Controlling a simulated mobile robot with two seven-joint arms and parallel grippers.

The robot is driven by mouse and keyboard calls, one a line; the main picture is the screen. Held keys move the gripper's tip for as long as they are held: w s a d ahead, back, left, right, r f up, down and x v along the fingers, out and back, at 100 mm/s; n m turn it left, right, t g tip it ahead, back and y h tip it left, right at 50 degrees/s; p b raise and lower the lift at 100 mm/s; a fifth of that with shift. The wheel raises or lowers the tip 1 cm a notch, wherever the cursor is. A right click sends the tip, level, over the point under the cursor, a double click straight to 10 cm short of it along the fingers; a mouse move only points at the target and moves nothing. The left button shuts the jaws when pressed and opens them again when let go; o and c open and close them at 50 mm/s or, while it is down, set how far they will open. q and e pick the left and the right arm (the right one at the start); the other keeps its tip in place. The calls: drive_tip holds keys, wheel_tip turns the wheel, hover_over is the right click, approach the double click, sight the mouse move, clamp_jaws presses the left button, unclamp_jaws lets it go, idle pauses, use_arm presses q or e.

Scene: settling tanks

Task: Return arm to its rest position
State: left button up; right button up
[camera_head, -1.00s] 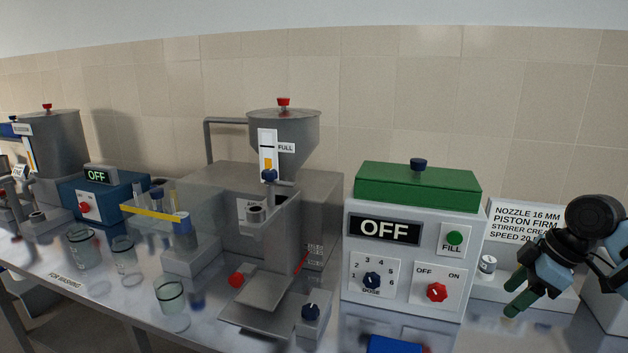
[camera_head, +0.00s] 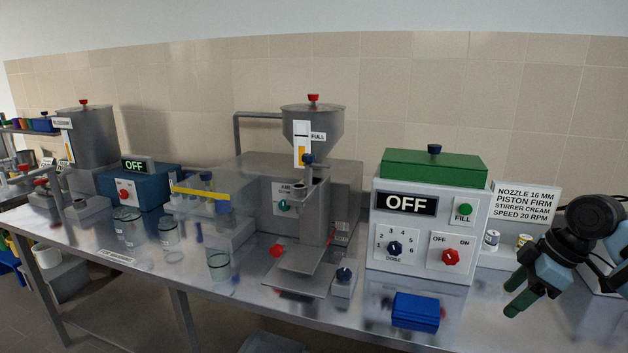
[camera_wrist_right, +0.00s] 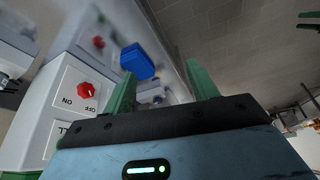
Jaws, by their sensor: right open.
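My right gripper (camera_head: 514,293) is at the right edge of the head view, in front of the white machine's right side. Its two green fingers are apart and empty; the right wrist view (camera_wrist_right: 160,85) shows the gap between them. The gripper appears clear of the worktop and touches nothing that I can see. My left arm does not show in the head view. Dark green prongs (camera_wrist_right: 310,20) at the top right edge of the right wrist view may be my left gripper, but too little shows to tell.
A white machine (camera_head: 420,255) with a green lid and an OFF display stands left of my right gripper. A blue box (camera_head: 415,311) lies in front of it on the steel worktop (camera_head: 345,312). A white sign (camera_head: 526,203) and small jars (camera_head: 491,239) are behind the gripper. A hopper machine (camera_head: 313,125) and several glass beakers (camera_head: 218,264) stand further left.

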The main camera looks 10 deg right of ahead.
drive_tip(key=s+a+f+m+t, duration=0.15)
drive_tip(key=a+f, duration=0.35)
drive_tip(key=f, duration=0.5)
drive_tip(key=s+a+f, duration=0.2)
drive_tip(key=a+f, duration=0.4)
drive_tip(key=f, duration=0.4)
drive_tip(key=s+a+f+m+t, duration=0.15)
drive_tip(key=a+f, duration=0.35)
drive_tip(key=f, duration=0.5)
drive_tip(key=s+a+f+m+t, duration=0.1)
drive_tip(key=s+a, duration=0.4)
drive_tip(key=s, duration=0.7)
drive_tip(key=s+a+f+m+t+h, duration=0.1)
drive_tip(key=s+a+f+m, duration=0.2)
drive_tip(key=s, duration=0.9)
wheel_tip(320, 180, down, 3)
drive_tip(key=shift+a+f+m+t+p, duration=0.2)
drive_tip(key=shift+a+m+t+p, duration=0.15)
drive_tip(key=shift+a, duration=0.7)
